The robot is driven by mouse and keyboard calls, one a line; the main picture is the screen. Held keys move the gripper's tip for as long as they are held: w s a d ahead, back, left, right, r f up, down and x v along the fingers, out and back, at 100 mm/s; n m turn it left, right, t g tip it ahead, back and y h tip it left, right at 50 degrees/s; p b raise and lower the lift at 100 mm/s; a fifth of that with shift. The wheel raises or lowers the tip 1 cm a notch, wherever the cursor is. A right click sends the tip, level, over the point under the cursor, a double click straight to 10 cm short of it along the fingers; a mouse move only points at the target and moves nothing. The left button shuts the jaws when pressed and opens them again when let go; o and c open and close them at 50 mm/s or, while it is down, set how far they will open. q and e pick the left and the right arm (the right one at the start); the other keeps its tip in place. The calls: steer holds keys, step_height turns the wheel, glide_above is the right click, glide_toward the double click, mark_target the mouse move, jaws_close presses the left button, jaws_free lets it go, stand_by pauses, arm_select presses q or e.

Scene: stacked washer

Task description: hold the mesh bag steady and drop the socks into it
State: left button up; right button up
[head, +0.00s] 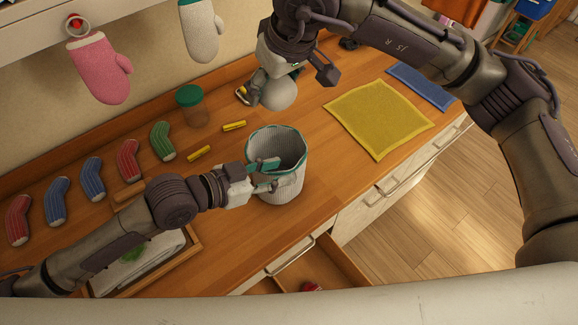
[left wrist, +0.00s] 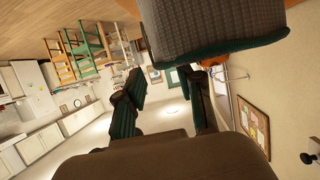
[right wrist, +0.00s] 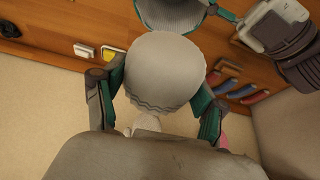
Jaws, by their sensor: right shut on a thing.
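The grey mesh bag (head: 287,184) with a teal rim stands open on the wooden counter. My left gripper (head: 266,175) is at its left side by the rim, fingers apart. In the left wrist view, the bag (left wrist: 215,28) is at the top right, close to one finger; whether it lies between the fingers is unclear. My right gripper (head: 297,82) is shut on a white, rounded sock bundle (head: 279,94), above and behind the bag. In the right wrist view the bundle (right wrist: 165,72) sits between both fingers, with the bag (right wrist: 175,12) beyond it. Several single socks (head: 92,178) lie in a row at left.
A green-lidded jar (head: 194,108) and yellow small items (head: 199,153) lie behind the bag. A yellow cloth (head: 378,115) and blue cloth (head: 422,84) lie at right. A tray (head: 190,255) holds a towel. A drawer (head: 338,262) is open in front. A pink mitten (head: 98,70) hangs above.

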mark_target(300, 167)
arm_select(q)
steer(key=shift+x, duration=2.3)
jaws_close()
